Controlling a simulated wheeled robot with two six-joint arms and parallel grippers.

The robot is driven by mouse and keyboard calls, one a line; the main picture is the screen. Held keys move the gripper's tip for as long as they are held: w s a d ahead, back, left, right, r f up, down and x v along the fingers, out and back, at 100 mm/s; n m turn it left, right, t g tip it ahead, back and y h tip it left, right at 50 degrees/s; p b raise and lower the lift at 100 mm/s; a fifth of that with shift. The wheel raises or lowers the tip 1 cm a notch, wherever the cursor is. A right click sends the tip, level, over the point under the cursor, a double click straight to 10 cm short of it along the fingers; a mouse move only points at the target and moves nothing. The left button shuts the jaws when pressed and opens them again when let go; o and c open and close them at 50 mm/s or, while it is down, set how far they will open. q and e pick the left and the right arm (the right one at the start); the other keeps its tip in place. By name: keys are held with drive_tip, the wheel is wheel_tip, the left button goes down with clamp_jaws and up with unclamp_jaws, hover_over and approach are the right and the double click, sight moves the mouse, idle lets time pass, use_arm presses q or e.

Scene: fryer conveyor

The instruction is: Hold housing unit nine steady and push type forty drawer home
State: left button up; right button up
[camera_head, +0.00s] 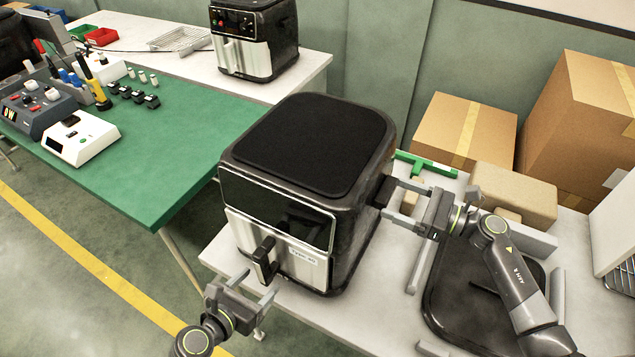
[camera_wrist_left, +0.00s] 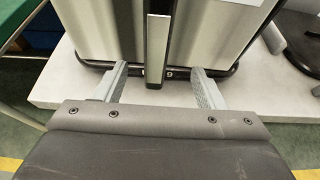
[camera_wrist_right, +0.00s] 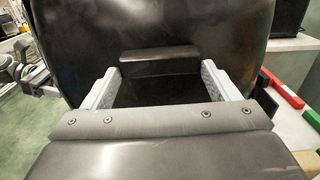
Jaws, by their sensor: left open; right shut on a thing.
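The black housing (camera_head: 372,245) stands on the white table, with a figure 9 on its lower rim in the left wrist view (camera_wrist_left: 171,73). Its silver drawer front (camera_head: 300,262) carries a label that seems to read Type 40. The front looks close to flush; any small gap cannot be told. The drawer's dark handle (camera_head: 264,260) sticks out in front. My left gripper (camera_head: 256,287) is open just before the handle, its fingers on either side of it in the left wrist view. My right gripper (camera_head: 385,198) is shut on a black block (camera_wrist_right: 160,54) on the housing's side.
A green table (camera_head: 150,165) with small devices stands left. A second fryer (camera_head: 285,40) is behind. Cardboard boxes (camera_head: 460,130), a green T-shaped piece (camera_head: 425,163) and a dark tray (camera_head: 445,325) lie right.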

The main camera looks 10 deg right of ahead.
use_arm(q)
drive_tip(key=shift+s+a+r, duration=0.15)
drive_tip(key=shift+s, duration=0.3)
use_arm(e)
drive_tip(key=shift+r, duration=0.1)
use_arm(q)
drive_tip(key=v, duration=1.2)
drive_tip(key=shift+a, duration=0.1)
use_arm(e)
drive_tip(key=o, duration=1.2)
